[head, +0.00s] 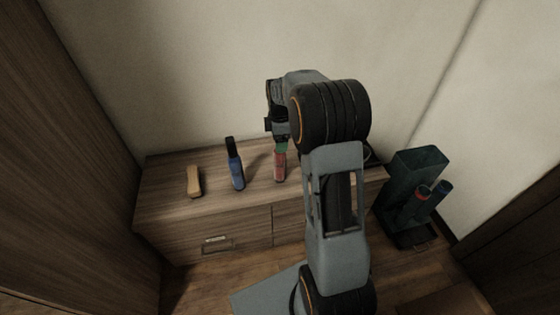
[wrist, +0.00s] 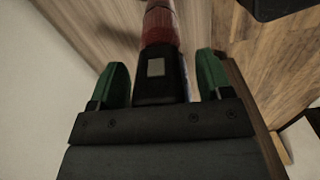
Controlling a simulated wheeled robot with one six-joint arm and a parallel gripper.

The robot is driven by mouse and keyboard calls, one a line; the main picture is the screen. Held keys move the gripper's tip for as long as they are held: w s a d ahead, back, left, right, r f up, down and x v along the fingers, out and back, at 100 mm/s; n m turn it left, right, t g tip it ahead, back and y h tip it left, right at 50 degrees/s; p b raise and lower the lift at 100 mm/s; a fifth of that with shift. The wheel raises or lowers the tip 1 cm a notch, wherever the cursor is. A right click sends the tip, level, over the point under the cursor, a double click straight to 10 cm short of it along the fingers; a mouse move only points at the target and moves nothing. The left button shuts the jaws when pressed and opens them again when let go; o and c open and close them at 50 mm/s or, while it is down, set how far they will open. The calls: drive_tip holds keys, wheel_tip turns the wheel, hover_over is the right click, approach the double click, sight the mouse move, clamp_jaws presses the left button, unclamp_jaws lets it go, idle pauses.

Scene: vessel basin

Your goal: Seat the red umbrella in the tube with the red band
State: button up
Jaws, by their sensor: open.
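The red umbrella (head: 280,168) stands on the wooden cabinet top, to the right of a blue umbrella. In the wrist view its red body (wrist: 159,25) and black handle with a light grey patch lie between my two green fingers. My gripper (wrist: 161,75) is open, with a gap on each side of the handle. In the head view my gripper (head: 281,144) is at the umbrella's upper end, partly hidden by my arm. The tube with the red band (head: 421,194) leans at the dark stand on the right; its inside is not clearly visible.
A blue umbrella (head: 236,171) stands on the cabinet (head: 213,208), with a tan brush-like object (head: 194,182) to its left. A second tube with a blue rim (head: 444,188) is beside the red-banded one, at the dark stand (head: 404,169). Walls close in behind.

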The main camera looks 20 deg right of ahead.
drive_tip(key=shift+c, duration=0.4)
drive_tip(key=shift+r, duration=0.1)
clamp_jaws()
